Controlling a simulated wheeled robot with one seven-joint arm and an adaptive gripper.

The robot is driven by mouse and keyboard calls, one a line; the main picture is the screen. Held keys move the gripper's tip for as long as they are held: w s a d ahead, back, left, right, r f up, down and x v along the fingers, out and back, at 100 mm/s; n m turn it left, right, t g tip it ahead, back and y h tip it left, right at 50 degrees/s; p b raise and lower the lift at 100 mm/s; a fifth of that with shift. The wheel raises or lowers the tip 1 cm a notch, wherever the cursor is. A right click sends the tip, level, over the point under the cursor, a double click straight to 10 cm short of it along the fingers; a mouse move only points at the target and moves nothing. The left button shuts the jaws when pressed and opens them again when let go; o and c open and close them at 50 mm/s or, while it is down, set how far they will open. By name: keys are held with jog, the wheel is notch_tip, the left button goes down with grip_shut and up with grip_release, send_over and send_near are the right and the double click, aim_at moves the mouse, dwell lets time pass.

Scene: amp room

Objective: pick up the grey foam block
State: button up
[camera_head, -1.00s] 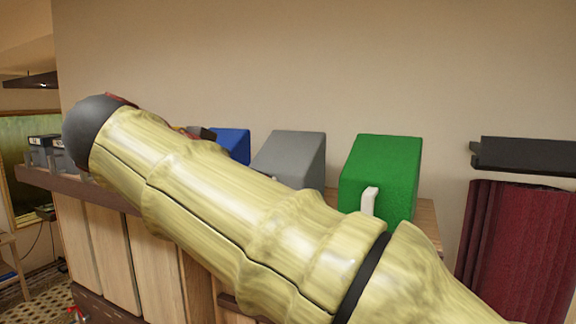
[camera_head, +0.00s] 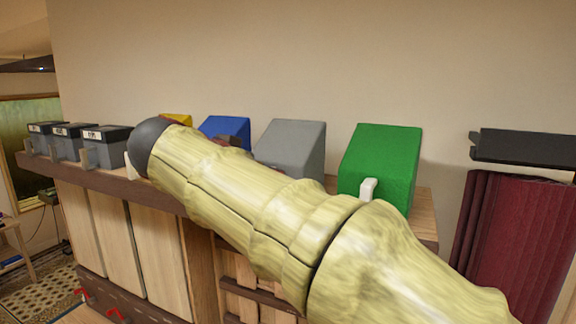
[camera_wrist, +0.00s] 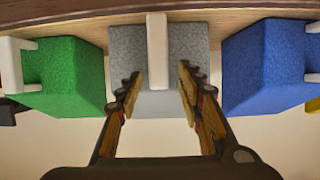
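The grey foam block (camera_head: 292,145) stands on the wooden shelf top between the blue and green blocks, its lower part hidden by my arm in the head view. In the wrist view the grey foam block (camera_wrist: 125,50) is ahead of my gripper, with a white upright handle (camera_wrist: 157,50) on its near side. My gripper (camera_wrist: 158,85) is open, its two fingers apart on either side of the handle's line. I cannot tell whether they touch the block.
The green block (camera_head: 380,160) and blue block (camera_head: 228,130) flank the grey one with small gaps. A yellow block (camera_head: 178,119) and several dark boxes (camera_head: 105,138) stand farther left on the cabinet (camera_head: 100,180). A wall is behind; a dark red ribbed column (camera_head: 515,235) is at right.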

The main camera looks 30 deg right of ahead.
jog(key=shift+c, duration=1.2)
grip_shut()
